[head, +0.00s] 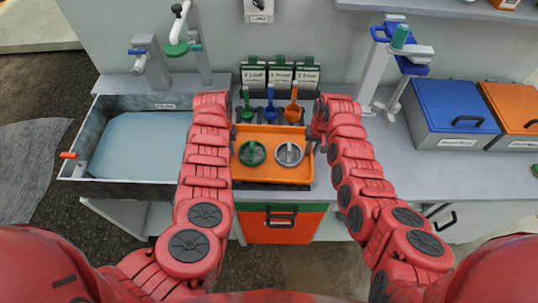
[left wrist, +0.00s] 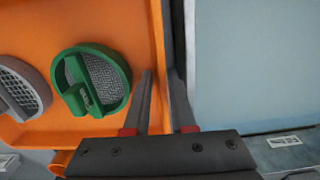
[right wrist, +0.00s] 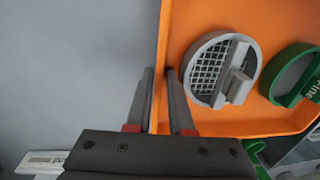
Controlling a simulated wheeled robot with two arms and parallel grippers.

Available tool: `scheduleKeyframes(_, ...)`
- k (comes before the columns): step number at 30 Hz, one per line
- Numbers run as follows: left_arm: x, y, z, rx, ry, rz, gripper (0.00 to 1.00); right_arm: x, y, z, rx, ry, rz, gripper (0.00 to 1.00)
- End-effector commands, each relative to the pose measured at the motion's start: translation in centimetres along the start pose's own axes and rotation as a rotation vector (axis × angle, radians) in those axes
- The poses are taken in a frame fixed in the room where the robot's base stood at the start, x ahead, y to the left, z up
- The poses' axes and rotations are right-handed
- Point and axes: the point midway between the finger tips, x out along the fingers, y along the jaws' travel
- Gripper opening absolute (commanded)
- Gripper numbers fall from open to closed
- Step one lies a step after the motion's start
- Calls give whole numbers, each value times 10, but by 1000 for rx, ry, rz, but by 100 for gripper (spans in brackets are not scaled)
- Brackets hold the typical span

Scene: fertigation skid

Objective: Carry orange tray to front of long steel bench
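The orange tray (head: 272,180) is in the middle of the head view, at the front of the steel bench. In it lie a green-rimmed strainer disc (head: 252,153) and a grey strainer disc (head: 289,154). My left gripper (left wrist: 162,75) has its fingers on both sides of the tray's left wall, with little gap, and looks shut on it. My right gripper (right wrist: 160,72) straddles the right wall the same way, beside the grey disc (right wrist: 222,72). In the head view my arms largely hide the left gripper; the right one (head: 309,142) shows slightly.
A steel sink basin (head: 85,145) stands at the left. Blue (head: 454,105) and orange (head: 512,105) lidded bins stand at the right. Behind the tray are blue and orange handled items (head: 270,105) and green-topped boxes (head: 280,75). Bare bench (head: 390,150) lies right of the tray.

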Motion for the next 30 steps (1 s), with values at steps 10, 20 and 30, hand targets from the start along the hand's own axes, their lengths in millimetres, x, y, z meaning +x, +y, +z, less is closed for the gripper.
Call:
scheduleKeyframes(10, 0, 0, 0, 0, 0, 0, 0, 0, 0, 0, 0, 0, 0, 0)
scheduleKeyframes(20, -1, 0, 0, 0, 0, 0, 0, 0, 0, 0, 0, 0, 0, 0)
scheduleKeyframes(30, -1, 0, 0, -1, 0, 0, 0, 0, 0, 0, 0, -1, 0, 0)
